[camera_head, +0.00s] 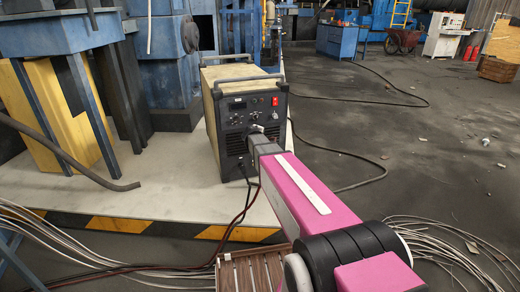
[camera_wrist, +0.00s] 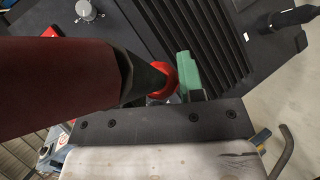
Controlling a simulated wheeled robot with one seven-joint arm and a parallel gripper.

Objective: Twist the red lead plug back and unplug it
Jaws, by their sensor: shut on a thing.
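The red lead plug shows in the wrist view as a wide dark red sleeve (camera_wrist: 60,85) close to the camera. It narrows to a black neck (camera_wrist: 140,77) with a bright red collar (camera_wrist: 166,80) near the dark machine front. My gripper (camera_wrist: 168,92) is shut on the plug. A green finger-like part (camera_wrist: 187,70) stands against the collar's right side; the opposite side is hidden behind the sleeve. In the head view my gripper (camera_head: 262,142) is at the front panel of the welding machine (camera_head: 238,108), and my arm hides the plug. How far the plug is seated cannot be seen.
A black plug (camera_wrist: 285,19) sticks out of the machine front at the wrist view's upper right. A silver knob (camera_wrist: 86,10) shows at upper left. Dark and red cables (camera_head: 242,208) hang below the machine over the striped platform edge (camera_head: 120,224). Floor to the right is mostly open.

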